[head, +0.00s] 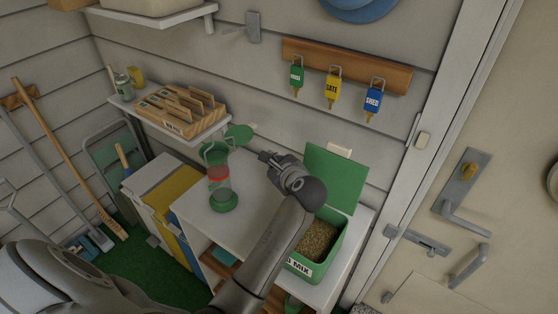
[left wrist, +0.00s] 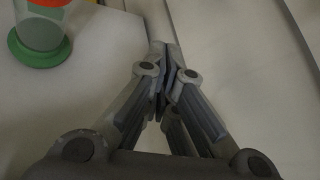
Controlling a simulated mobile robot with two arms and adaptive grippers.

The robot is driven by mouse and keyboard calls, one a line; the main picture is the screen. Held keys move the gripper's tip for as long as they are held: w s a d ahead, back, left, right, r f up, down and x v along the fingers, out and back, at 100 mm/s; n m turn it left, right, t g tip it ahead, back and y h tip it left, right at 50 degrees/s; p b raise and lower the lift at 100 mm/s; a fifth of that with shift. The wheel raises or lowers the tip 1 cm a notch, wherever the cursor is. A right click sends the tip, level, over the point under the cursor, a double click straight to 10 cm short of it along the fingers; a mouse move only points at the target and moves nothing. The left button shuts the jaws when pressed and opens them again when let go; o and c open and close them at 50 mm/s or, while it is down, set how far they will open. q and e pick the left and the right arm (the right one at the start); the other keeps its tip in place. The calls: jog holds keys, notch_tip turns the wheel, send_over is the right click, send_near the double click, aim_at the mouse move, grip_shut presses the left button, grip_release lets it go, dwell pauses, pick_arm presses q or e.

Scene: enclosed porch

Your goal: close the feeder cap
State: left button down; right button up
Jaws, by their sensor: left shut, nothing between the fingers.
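The feeder (head: 219,185) stands upright on a white cabinet top, with a green base, a clear tube and a red band. Its green cap (head: 240,133) is open, out to the right of the green top ring. My left gripper (head: 264,156) is shut and empty, just right of the feeder and apart from it, a little below the cap in the picture. In the left wrist view, the shut fingers (left wrist: 165,75) show with the feeder's green base (left wrist: 40,50) at the upper left; the cap is out of that view. My right gripper is not in view.
A green bin of seed mix (head: 318,240) with its lid (head: 336,178) raised stands right of my forearm. A wooden rack (head: 180,112) sits on a shelf behind the feeder. Key tags (head: 332,88) hang on the wall. The white cabinet top (head: 260,185) is clear near the feeder.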

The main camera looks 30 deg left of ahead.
aim_at(242, 134)
pick_arm(q)
jog(key=a+p, duration=0.1)
jog(key=w+a+r+p, duration=0.1)
jog(key=a, duration=0.1)
jog(key=w+a+p, duration=0.1)
jog(key=a, duration=0.1)
jog(key=shift+r, duration=0.2)
jog(key=shift+a, duration=0.1)
